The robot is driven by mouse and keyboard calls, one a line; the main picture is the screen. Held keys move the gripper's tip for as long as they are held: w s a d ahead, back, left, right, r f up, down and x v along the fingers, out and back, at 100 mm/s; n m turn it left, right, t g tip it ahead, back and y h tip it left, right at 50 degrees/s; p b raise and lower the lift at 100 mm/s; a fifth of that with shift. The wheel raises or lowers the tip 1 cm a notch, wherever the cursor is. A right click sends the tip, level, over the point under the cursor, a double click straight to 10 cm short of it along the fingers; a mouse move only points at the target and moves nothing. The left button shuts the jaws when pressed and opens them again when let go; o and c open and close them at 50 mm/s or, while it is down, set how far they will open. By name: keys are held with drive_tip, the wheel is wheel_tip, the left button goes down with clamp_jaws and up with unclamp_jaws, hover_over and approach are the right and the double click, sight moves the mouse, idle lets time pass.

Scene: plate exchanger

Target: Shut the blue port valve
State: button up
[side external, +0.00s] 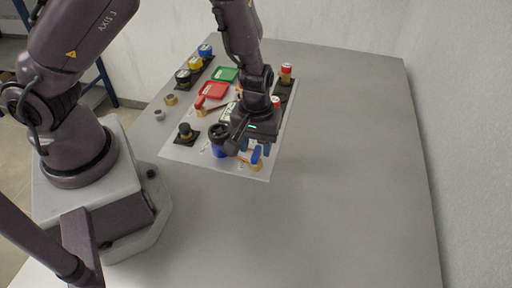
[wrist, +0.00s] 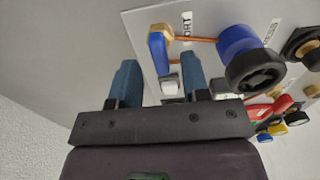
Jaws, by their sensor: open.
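The blue port valve (side external: 256,157) is a blue lever on a brass body near the front right corner of the light panel. In the wrist view its blue lever (wrist: 158,52) stands beside a white label reading "ORT", with a copper-coloured pipe running from its brass fitting. My gripper (side external: 252,146) is open with nothing between its fingers, low over the panel's front end by the valve. In the wrist view my gripper's blue fingers (wrist: 159,68) are spread, and the lever shows beyond and between their tips. I cannot tell whether a finger touches it.
A blue cylinder with a black knob (wrist: 250,65) stands close to the valve. The grey table is clear at the front and right.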

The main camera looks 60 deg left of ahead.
drive_tip(key=shift+f, duration=0.85)
clamp_jaws()
